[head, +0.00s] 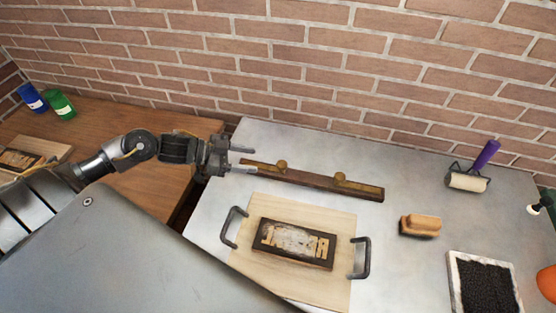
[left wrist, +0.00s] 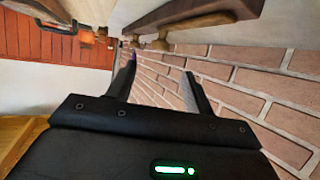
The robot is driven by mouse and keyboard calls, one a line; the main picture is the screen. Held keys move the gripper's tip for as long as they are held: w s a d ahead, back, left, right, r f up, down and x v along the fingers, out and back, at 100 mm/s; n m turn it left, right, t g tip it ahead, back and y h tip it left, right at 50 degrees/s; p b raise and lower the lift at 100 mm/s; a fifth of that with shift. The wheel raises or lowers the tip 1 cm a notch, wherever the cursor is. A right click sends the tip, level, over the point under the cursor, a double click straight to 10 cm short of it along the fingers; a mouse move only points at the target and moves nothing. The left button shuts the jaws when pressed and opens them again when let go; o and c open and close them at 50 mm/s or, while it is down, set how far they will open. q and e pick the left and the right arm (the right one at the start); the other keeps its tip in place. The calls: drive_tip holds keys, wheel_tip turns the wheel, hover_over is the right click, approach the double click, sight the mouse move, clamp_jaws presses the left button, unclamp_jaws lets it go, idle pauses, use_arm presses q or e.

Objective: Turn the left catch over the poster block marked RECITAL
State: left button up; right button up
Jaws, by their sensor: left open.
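A dark-framed poster block (head: 292,244) with pale raised letters, not fully legible, lies on a light wooden board (head: 335,210) in the head view. Black U-shaped pieces flank it: a left one (head: 233,227) and a right one (head: 363,258), both beside the block, not over it. Behind the board lies a dark wooden bar (head: 310,181) with two knobs, a left knob (head: 281,166) and a right knob (head: 340,179). My left gripper (head: 254,160) is open and empty by the bar's left end. Its fingers also show in the left wrist view (left wrist: 160,70).
The metal table also holds a brush (head: 420,226), a roller (head: 467,181) with a purple handle and a black-filled tray (head: 485,285) at right. A wooden table (head: 110,115) at left carries blue and green bottles (head: 60,104) and another block (head: 18,161). A brick wall stands behind.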

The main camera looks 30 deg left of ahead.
sight(280, 164)
use_arm(q)
drive_tip(key=p+x, duration=0.1)
drive_tip(key=x, duration=0.7)
drive_tip(key=shift+w+d+p, duration=0.15)
drive_tip(key=shift+d+p, duration=0.05)
drive_tip(key=shift+p, duration=0.1)
drive_tip(key=shift+w+d+f, duration=0.25)
drive_tip(key=shift+d, duration=0.1)
use_arm(e)
drive_tip(key=shift+w+r, duration=0.55)
drive_tip(key=shift+r, duration=0.35)
use_arm(q)
clamp_jaws()
